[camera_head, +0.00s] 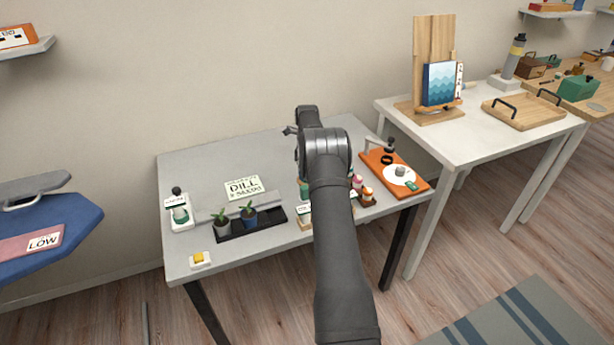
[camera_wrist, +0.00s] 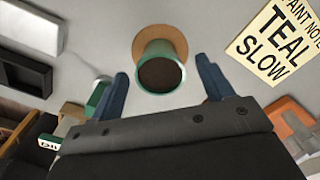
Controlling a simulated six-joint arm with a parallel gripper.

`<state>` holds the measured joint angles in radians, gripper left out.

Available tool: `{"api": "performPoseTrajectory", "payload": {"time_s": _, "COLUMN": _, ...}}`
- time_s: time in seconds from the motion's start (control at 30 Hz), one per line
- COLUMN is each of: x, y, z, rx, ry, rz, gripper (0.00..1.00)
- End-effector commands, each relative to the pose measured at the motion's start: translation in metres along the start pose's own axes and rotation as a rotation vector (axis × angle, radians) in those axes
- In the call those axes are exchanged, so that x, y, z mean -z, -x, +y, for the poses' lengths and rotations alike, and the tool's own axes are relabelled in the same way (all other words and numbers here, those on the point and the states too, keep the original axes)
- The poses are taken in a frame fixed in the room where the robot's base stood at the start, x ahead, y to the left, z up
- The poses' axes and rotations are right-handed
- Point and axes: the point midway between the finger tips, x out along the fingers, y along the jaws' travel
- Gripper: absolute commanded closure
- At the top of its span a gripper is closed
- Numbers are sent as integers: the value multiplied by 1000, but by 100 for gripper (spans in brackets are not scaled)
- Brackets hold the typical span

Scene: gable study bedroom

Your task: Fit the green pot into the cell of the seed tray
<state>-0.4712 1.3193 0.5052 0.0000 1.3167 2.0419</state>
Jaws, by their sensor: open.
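The green pot (camera_wrist: 178,74) is dark inside and rests on a round tan disc (camera_wrist: 176,32) in the wrist view. My gripper (camera_wrist: 161,70) is open, with its two blue fingers apart on either side of the pot in the picture. Nothing is seen held, and whether the fingers touch the pot cannot be told. In the head view a green piece (camera_head: 304,189), perhaps this pot, shows beside my arm, which hides the rest. The black seed tray (camera_head: 265,231) holds a grey potted plant (camera_head: 223,227) and a blue potted plant (camera_head: 249,217); its right end looks empty.
The table's back left is clear.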

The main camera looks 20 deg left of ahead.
Motion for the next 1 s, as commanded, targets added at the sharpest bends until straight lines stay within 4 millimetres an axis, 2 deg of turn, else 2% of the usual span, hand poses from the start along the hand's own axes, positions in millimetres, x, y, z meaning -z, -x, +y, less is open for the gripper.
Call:
{"api": "performPoseTrajectory", "payload": {"time_s": 0.1, "x": 0, "y": -16, "z": 1, "rx": -1, "ry": 0, "rz": 1, "gripper": 26}}
{"api": "performPoseTrajectory", "payload": {"time_s": 0.33, "x": 0, "y": -19, "z": 0, "rx": 0, "ry": 0, "rz": 0, "gripper": 26}}
{"api": "performPoseTrajectory", "payload": {"time_s": 0.37, "x": 0, "y": -19, "z": 0, "rx": 0, "ry": 0, "rz": 0, "gripper": 30}}
{"api": "performPoseTrajectory", "payload": {"time_s": 0.6, "x": 0, "y": -19, "z": 0, "rx": 0, "ry": 0, "rz": 0, "gripper": 78}}
{"api": "performPoseTrajectory", "payload": {"time_s": 0.63, "x": 0, "y": -19, "z": 0, "rx": 1, "ry": 0, "rz": 0, "gripper": 80}}
{"api": "performPoseTrajectory", "payload": {"time_s": 0.87, "x": 0, "y": -18, "z": 0, "rx": 1, "ry": 0, "rz": 0, "gripper": 80}}
{"api": "performPoseTrajectory", "payload": {"time_s": 1.0, "x": 0, "y": -11, "z": 0, "rx": 2, "ry": 0, "rz": -1, "gripper": 80}}
